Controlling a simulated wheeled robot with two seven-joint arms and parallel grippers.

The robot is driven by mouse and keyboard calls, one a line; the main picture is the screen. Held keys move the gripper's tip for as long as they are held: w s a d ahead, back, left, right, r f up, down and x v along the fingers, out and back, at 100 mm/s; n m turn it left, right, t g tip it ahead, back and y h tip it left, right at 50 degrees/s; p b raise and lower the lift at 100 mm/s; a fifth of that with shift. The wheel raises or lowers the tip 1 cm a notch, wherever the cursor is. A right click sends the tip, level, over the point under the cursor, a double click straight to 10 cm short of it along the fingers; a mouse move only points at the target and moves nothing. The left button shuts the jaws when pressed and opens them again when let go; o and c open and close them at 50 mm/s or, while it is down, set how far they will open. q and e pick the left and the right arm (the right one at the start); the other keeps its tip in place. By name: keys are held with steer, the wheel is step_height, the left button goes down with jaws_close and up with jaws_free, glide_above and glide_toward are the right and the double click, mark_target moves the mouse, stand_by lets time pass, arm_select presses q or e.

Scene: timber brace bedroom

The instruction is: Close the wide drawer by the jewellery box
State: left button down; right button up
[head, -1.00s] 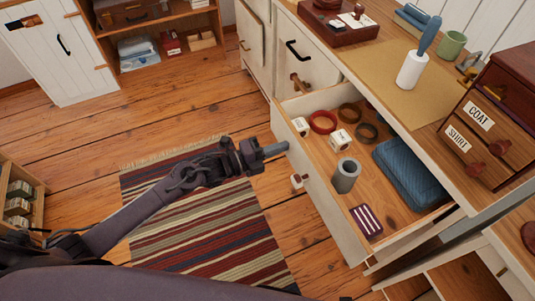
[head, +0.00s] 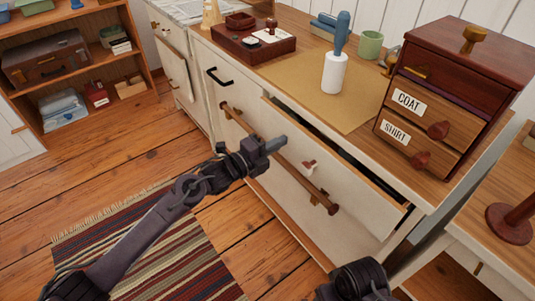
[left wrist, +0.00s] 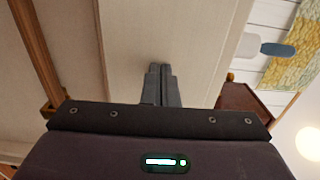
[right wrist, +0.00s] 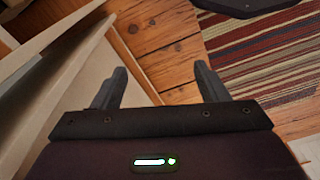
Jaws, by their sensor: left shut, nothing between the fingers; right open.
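The wide cream drawer (head: 345,180) under the worktop is nearly shut. A narrow dark gap runs along its top edge, wider towards the right end, and its contents are hidden. A small red-and-white knob (head: 310,167) is on its front. My left gripper (head: 276,145) is shut and empty, its tips at the left part of the drawer front; I cannot tell if they touch. It also shows in the left wrist view (left wrist: 160,85), before a pale panel. A dark red box (head: 450,85) with COAT and SHIRT drawers stands above. My right gripper (right wrist: 160,88) is open and empty, low beside pale furniture.
A wooden bar (head: 285,162) crosses the cabinet front diagonally in the picture. A flat dark wooden box (head: 253,42), a blue-handled white brush (head: 335,70) and a green mug (head: 371,44) stand on the worktop. A striped rug (head: 150,250) lies on the floor.

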mark_target(288, 135)
arm_select(q)
steer(key=b+x, duration=0.1)
steer(key=x, duration=0.2)
steer(key=shift+w+d+f+b, duration=0.1)
steer(key=shift+w+d+b, duration=0.05)
steer(key=shift+d+b, duration=0.15)
steer(key=shift+r, duration=0.3)
arm_select(e)
steer(key=a+t, duration=0.1)
steer(key=w+a+f+y, duration=0.1)
steer(key=shift+w+a+f+n+t, duration=0.15)
steer(key=shift+w+a+n+t, duration=0.15)
steer(key=shift+n+t, duration=0.1)
arm_select(q)
steer(key=shift+w+r, duration=0.1)
steer(key=shift+r, duration=0.05)
